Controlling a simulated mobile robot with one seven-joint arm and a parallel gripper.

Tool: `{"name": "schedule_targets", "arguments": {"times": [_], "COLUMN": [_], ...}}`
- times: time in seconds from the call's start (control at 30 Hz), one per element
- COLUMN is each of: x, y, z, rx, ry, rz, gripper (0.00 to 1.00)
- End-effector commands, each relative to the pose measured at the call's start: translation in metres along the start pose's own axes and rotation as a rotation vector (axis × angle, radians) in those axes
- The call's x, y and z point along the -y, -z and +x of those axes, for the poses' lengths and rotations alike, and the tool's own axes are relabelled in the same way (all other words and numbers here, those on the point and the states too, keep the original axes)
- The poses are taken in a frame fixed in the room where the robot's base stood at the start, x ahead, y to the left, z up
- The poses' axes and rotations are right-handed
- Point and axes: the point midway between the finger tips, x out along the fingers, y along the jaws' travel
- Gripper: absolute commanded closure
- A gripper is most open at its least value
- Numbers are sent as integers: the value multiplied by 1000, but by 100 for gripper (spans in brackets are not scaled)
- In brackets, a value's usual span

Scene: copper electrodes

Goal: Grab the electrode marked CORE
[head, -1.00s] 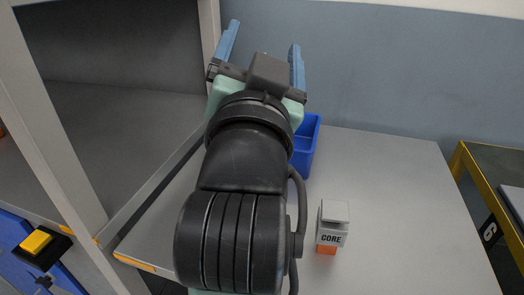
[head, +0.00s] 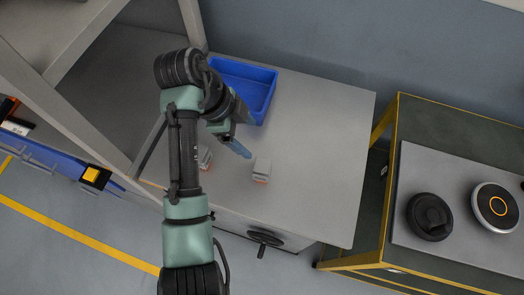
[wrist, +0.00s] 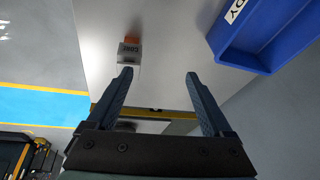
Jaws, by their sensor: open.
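The electrode marked CORE (wrist: 130,51) is a pale grey block with an orange end. In the wrist view its lettering is upside down, just beyond my left fingertip. A block in the head view (head: 262,170), on the grey table right of my fingers, appears to be the same one; its lettering is unreadable there. A second similar block (head: 205,157) is partly hidden by my arm. My gripper (wrist: 158,74) is open and nothing shows between its fingers. In the head view my gripper (head: 244,151) is above the table, left of the CORE block and apart from it.
A blue bin (head: 268,78) stands at the table's back left; its labelled side also shows in the wrist view (wrist: 238,45). The grey table (head: 325,130) is clear on its right. Shelving (head: 100,130) stands left. A yellow-edged bench (head: 400,150) stands right.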

Motion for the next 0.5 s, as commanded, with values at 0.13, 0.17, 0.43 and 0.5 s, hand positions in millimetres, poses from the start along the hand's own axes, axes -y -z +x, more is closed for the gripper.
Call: {"name": "schedule_targets", "arguments": {"times": [0.13,0.17,0.43,0.5], "x": [-23,-26,-38,-40], "y": [1,1,1,2], "z": [-15,-15,26,38], "rx": [-40,-45,-60,-59], "ry": [-111,-123,-152,-150], "rz": [53,61,80,80], "gripper": [15,15,15,15]}}
